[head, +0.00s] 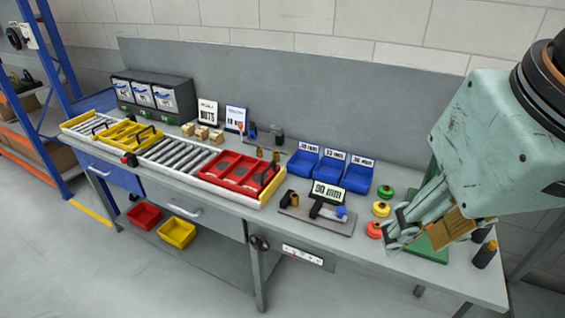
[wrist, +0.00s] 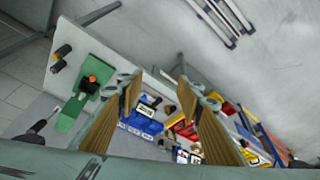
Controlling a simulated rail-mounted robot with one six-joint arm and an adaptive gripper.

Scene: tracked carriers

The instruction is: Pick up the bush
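No part is labelled as a bush, so I cannot tell which one is meant. Dark cylinders with brass-coloured bands stand at the bench's right end, one at the front (head: 485,254); two dark cylinders also show in the wrist view (wrist: 62,51). A small brass-and-dark part (head: 289,198) stands at the left of a grey plate (head: 322,222) with a "30 mm" sign (head: 327,190). My gripper (head: 395,228) hangs above the bench's right part. In the wrist view my gripper (wrist: 160,86) has its fingers apart with nothing between them.
Three blue bins (head: 329,171) with size signs stand behind the plate. Red, yellow and green round parts (head: 381,209) and a green plate (head: 428,250) lie near my gripper. A roller conveyor (head: 178,152) carries yellow and red trays (head: 238,172) at the left.

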